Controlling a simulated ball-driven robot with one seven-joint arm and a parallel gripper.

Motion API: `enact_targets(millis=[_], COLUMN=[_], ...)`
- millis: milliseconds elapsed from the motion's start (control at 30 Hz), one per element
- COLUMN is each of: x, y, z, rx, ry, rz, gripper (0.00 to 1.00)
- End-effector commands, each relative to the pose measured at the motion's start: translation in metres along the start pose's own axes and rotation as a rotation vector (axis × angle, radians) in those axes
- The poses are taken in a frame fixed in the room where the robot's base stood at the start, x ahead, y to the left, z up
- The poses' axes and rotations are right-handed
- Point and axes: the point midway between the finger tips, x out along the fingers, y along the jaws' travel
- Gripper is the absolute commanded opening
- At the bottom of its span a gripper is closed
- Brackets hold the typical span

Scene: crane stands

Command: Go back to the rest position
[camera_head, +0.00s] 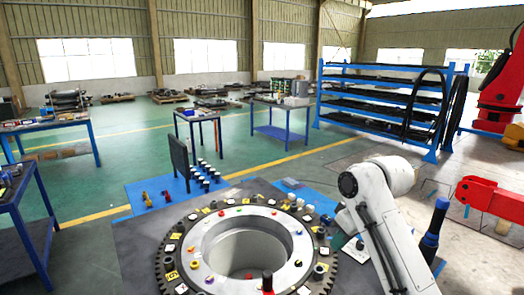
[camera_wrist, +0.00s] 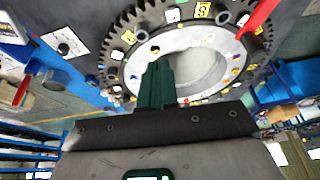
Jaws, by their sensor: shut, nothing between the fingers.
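My gripper (camera_wrist: 157,85) shows in the wrist view as dark green fingers pressed together with nothing between them. It points toward the large toothed ring (camera_wrist: 120,60) and appears apart from it. In the head view my white arm reaches in at the right of the same ring (camera_head: 160,262), and the gripper itself cannot be made out there. The ring carries several coloured pegs and yellow and white labels around a light inner ring (camera_head: 205,235) with an open centre.
A blue mat (camera_head: 150,187) with a dark upright panel (camera_head: 179,163) and several small cylinders lies behind the ring. A dark blue and black upright tool (camera_head: 433,230) and a red beam (camera_head: 490,197) stand at the right. Blue shelving (camera_head: 385,90) stands farther back. Open green floor lies beyond.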

Motion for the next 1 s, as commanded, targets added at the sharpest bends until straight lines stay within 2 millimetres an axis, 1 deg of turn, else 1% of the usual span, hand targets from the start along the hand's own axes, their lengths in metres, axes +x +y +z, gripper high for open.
enact_targets(millis=[33,167,267,367,400,467,500,567,600,667,700,767,800,900,1000], x=[0.009,0.031,0.052,0.074,0.082,0.092,0.098,0.105,0.109,0.113,0.114,0.115,0.114,0.109,0.101], y=[-0.006,-0.020,-0.035,-0.052,-0.059,-0.067,-0.073,-0.081,-0.086,-0.093,-0.097,-0.103,-0.106,-0.113,-0.117], z=[0.005,0.022,0.041,0.070,0.084,0.104,0.119,0.142,0.158,0.184,0.201,0.227,0.244,0.282,0.314], rx=[0.007,0.038,0.074,0.127,0.151,0.188,0.213,0.253,0.279,0.316,0.342,0.379,0.401,0.448,0.484], ry=[0.008,0.032,0.057,0.084,0.093,0.107,0.113,0.122,0.126,0.130,0.131,0.131,0.130,0.124,0.118], rz=[-0.007,-0.019,-0.027,-0.030,-0.028,-0.022,-0.017,-0.005,0.004,0.023,0.037,0.061,0.079,0.124,0.166], gripper=[0.00,0.00,0.00,0.00,0.00,0.00,0.00,0.00,0.00,0.00,0.00,0.00,0.00,0.00,0.00])
